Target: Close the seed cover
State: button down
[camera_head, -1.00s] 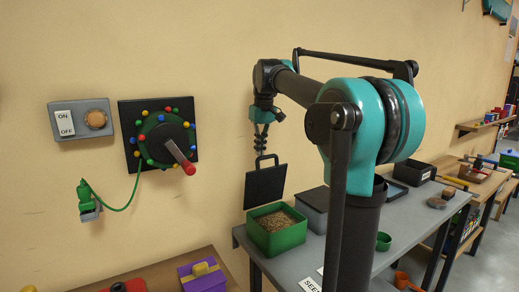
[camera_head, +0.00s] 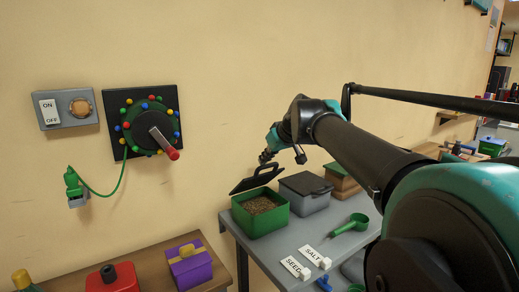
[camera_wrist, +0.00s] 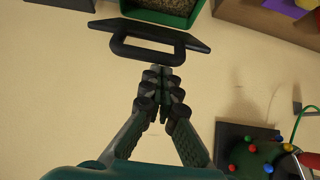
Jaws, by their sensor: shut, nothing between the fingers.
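The green seed box (camera_head: 268,222) stands on the grey table, filled with brown seed. Its black seed cover (camera_head: 256,178) is hinged at the back and stands partly open, tilted over the box, with a loop handle. My gripper (camera_head: 266,156) is just above and behind the cover's handle, close to the wall. In the wrist view the cover (camera_wrist: 150,33) and its handle lie just past my fingertips (camera_wrist: 160,70). The fingers are shut with nothing between them. I cannot tell whether they touch the handle.
A grey lidded box (camera_head: 305,194) stands right beside the seed box. A green scoop (camera_head: 352,225) and the SEED and SALT labels (camera_head: 303,262) lie on the table in front. A wall dial (camera_head: 146,125) is to the left. A purple box (camera_head: 190,265) sits on the lower left bench.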

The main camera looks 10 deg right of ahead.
jog(key=s+d+f+t+y, duration=0.1)
jog(key=s+f+t, duration=0.1)
jog(key=s+f, duration=0.2)
jog(key=s+d+f+t+y, duration=0.1)
jog(key=s+d+f+t, duration=0.1)
jog(key=f, duration=0.8)
jog(key=shift+s+d+f+t, duration=0.3)
jog(key=shift+s+t, duration=0.5)
jog(key=shift+s, duration=0.35)
jog(key=shift+r, duration=0.15)
